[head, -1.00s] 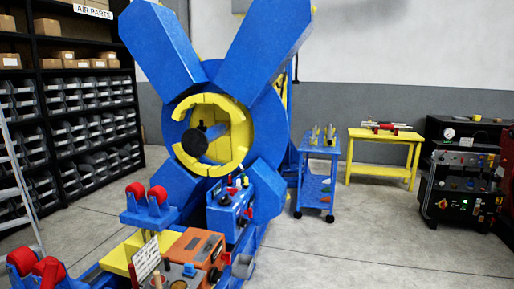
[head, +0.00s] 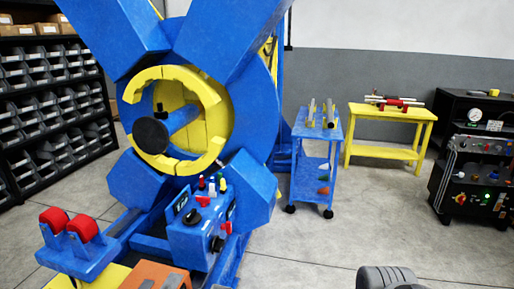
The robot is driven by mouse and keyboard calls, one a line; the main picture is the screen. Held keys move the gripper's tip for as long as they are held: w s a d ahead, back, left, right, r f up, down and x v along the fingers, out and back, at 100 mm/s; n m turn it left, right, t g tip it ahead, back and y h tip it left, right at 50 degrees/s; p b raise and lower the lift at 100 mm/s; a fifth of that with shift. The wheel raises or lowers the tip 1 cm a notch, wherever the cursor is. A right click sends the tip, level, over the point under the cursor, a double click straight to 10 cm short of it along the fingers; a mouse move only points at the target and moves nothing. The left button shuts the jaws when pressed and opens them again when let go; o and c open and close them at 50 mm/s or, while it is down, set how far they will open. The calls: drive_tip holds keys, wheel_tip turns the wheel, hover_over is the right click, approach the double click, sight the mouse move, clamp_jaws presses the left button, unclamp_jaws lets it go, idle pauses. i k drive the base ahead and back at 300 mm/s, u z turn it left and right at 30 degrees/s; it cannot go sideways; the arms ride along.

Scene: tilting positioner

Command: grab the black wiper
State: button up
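I cannot clearly pick out a black wiper in the head view. A blue shaft (head: 184,116) with a round black end (head: 150,136) sticks out of the yellow ring (head: 217,97) on the big blue positioner (head: 250,110). A small black part (head: 161,107) shows just above the shaft; I cannot tell what it is. A dark grey rounded part, probably of my arm, shows at the bottom edge right of centre. My gripper's fingers are not in view.
A blue control box (head: 200,230) with knobs stands below the ring. A blue wheeled cart (head: 318,150), a yellow table (head: 388,150) and a black cabinet (head: 470,165) stand at the right. Black bin shelves (head: 50,120) line the left. The right foreground floor is clear.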

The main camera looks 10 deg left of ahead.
sight(160, 105)
drive_tip(key=i, duration=4)
drive_tip(key=u, duration=4.35)
